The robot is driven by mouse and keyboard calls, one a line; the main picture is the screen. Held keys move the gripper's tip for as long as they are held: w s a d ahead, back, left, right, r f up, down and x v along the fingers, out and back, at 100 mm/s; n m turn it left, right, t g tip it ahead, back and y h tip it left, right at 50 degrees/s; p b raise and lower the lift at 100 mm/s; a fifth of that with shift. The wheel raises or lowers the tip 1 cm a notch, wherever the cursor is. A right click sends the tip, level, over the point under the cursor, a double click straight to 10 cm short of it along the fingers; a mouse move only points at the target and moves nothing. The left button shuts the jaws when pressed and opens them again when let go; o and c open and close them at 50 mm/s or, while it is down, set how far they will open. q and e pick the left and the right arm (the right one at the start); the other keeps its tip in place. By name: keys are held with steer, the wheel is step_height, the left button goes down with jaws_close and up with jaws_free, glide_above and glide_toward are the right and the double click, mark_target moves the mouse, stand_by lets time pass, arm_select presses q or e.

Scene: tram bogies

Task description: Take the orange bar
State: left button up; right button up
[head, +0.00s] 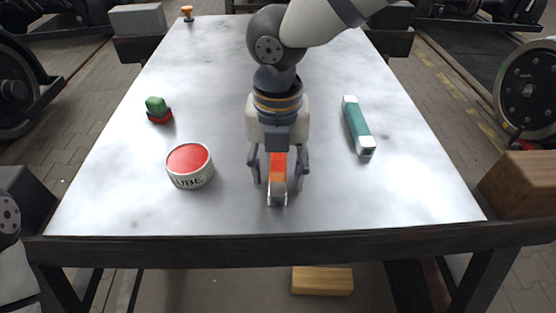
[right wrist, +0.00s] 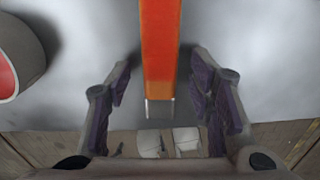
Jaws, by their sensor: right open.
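The orange bar (head: 279,167) lies on the metal table top (head: 330,205), below my right gripper, with its pale metal end towards the table's front edge. In the right wrist view the orange bar (right wrist: 161,50) runs down from the top edge and its end lies between the two fingers. My right gripper (head: 278,180) is open, with one finger on each side of the bar. In the right wrist view the gripper (right wrist: 168,95) shows a gap between each finger and the bar. The far part of the bar is hidden behind my gripper in the head view. My left gripper is not in view.
A red-topped tin (head: 189,165) stands to the left of the bar. A green and red block piece (head: 158,110) lies farther left. A teal bar with white ends (head: 357,125) lies to the right. An orange object (head: 187,13) is at the far left. Table between them is clear.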

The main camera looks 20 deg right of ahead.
steer(key=shift+r, duration=0.1)
jaws_close()
